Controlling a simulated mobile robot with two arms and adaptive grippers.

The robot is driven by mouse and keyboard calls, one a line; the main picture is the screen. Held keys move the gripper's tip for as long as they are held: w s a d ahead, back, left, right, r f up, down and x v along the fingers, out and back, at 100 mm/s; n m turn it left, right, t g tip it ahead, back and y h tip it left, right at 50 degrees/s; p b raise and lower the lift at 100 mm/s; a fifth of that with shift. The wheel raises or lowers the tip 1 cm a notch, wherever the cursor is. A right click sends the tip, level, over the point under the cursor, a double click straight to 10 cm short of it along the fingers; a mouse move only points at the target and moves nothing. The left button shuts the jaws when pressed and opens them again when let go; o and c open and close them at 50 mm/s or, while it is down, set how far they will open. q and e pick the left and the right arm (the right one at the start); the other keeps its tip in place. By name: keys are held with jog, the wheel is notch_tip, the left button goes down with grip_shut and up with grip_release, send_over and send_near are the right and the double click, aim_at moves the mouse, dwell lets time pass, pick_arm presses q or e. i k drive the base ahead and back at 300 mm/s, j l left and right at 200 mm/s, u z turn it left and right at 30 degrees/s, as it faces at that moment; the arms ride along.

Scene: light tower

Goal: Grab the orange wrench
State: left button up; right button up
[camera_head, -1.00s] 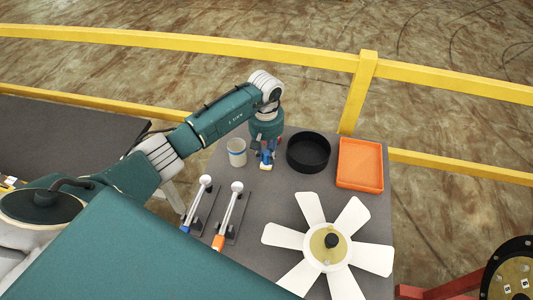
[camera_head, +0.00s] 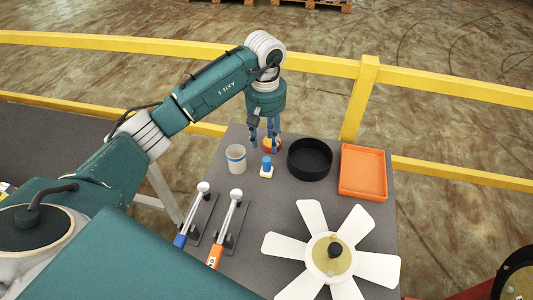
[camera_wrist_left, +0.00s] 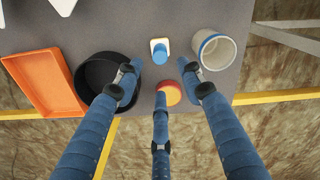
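The orange wrench (camera_head: 226,229), with a silver shaft, white round head and orange handle end, lies near the front-left of the grey table. It is right of a similar blue-ended one (camera_head: 193,216). It is not seen in the left wrist view. My left gripper (camera_head: 268,146) is at the table's far edge, well beyond the wrench. Its fingers are spread open, around or over a red and yellow round piece (camera_wrist_left: 169,92), and it does not appear to hold anything. My right gripper is not in view.
A white cup (camera_head: 236,158), a blue-topped white block (camera_head: 266,167), a black round bin (camera_head: 309,158) and an orange tray (camera_head: 362,172) stand along the table's far side (camera_head: 285,193). A white fan (camera_head: 332,258) lies front right. A yellow rail (camera_head: 200,44) runs behind.

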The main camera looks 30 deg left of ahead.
aim_at(235, 195)
jog(key=k+j, duration=1.15)
jog(key=k, duration=0.15)
